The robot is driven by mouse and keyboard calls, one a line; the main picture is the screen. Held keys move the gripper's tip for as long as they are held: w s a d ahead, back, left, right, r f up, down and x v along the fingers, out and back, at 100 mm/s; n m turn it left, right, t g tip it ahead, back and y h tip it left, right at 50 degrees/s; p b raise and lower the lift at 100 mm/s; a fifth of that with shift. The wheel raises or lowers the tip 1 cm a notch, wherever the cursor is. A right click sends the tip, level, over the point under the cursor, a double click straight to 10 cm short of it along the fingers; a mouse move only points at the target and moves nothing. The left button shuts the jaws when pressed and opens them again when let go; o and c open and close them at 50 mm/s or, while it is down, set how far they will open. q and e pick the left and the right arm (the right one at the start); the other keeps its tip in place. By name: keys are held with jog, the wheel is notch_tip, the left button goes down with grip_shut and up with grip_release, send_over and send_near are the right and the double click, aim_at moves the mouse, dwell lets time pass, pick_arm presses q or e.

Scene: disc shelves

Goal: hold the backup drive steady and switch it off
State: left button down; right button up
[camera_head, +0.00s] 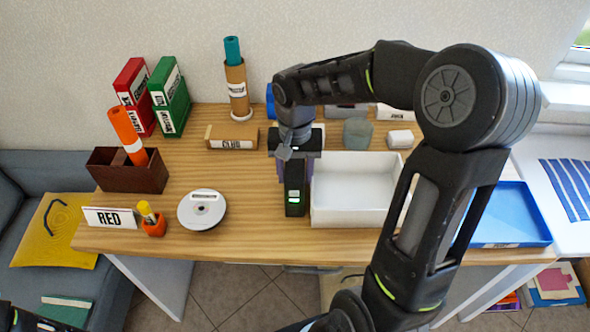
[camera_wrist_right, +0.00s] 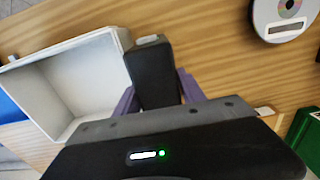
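The backup drive (camera_head: 294,197) is an upright black box with a green light low on its front, on the desk left of the white bin. In the right wrist view it shows as a black block (camera_wrist_right: 152,75) with a grey piece at its far end. My right gripper (camera_head: 295,165) comes down from above, its purple fingers on either side of the drive. They look to be against its sides, and the gripper (camera_wrist_right: 158,90) appears shut on it. Its upper part is hidden by the gripper. My left gripper is not in view; only a dark arm part shows at the bottom left.
The white bin (camera_head: 318,215) stands close to the drive's right. A disc stack (camera_head: 202,212), a RED sign (camera_head: 110,217) and a small orange pot (camera_head: 153,228) are to the left. A blue tray (camera_head: 520,220) is at the right. Desk between disc stack and drive is clear.

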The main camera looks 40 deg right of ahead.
grip_shut()
dwell(0.3)
dwell(2.5)
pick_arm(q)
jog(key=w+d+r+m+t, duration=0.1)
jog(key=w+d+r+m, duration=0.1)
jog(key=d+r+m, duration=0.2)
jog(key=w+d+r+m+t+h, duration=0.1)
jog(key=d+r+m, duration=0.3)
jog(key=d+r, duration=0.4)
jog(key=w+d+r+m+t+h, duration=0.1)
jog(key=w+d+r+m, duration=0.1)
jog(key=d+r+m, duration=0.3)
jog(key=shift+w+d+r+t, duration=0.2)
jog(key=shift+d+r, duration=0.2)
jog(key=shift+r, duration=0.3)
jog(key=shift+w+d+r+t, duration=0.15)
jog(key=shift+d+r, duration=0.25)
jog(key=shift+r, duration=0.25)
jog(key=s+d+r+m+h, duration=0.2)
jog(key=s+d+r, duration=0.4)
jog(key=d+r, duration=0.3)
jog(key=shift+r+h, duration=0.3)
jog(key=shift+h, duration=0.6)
